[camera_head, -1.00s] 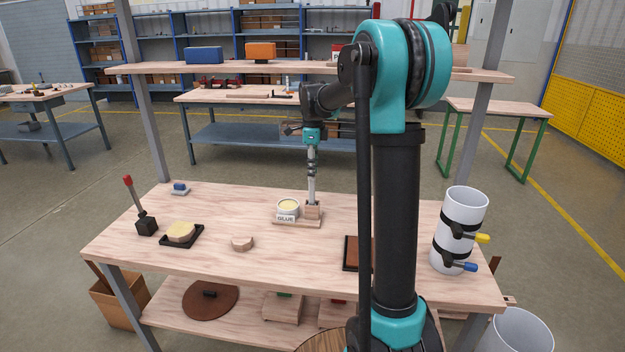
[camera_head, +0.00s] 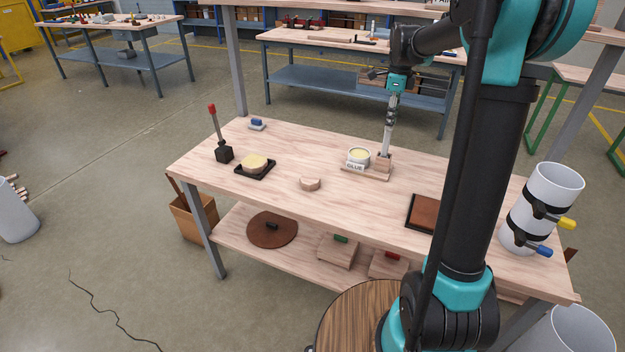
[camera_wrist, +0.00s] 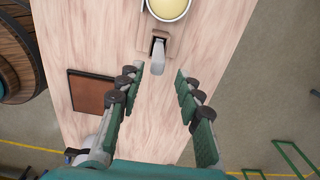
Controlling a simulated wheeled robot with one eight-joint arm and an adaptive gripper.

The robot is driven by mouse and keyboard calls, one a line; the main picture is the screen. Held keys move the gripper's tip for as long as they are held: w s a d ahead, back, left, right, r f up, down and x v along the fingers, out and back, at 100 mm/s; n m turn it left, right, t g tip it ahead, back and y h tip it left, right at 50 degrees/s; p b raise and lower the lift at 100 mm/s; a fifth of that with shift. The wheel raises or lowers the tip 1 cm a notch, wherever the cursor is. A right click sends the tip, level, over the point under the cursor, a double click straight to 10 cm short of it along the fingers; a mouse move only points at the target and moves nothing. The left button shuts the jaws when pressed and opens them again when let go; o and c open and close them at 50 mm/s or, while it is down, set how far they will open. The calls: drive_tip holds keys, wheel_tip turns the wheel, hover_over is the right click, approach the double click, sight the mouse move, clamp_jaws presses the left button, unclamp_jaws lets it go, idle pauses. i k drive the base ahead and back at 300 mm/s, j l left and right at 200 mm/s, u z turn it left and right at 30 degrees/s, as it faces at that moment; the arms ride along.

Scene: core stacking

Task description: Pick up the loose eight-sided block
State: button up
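A small, pale wooden block with several flat sides (camera_head: 310,184) lies alone on the bare tabletop, near the table's front middle. It does not show in the wrist view. My gripper (camera_wrist: 158,76) is open, with its two fingers spread apart and nothing between the tips. In the head view my gripper (camera_head: 391,112) hangs above the wooden brush holder (camera_head: 383,163), to the right of and behind the block. A grey handle (camera_wrist: 158,56) stands in that holder, just ahead of the fingertips in the wrist view.
A glue pot (camera_head: 358,158) stands beside the holder. A black tray (camera_head: 240,172) with a yellow-topped piece lies left of the block, near a red-handled tool (camera_head: 223,150). A brown, dark-edged tray (camera_head: 421,212) lies to the right. Bare tabletop surrounds the block.

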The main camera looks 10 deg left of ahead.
sight(310, 182)
drive_tip(key=l+u, duration=1.2)
drive_tip(key=k+j, duration=0.05)
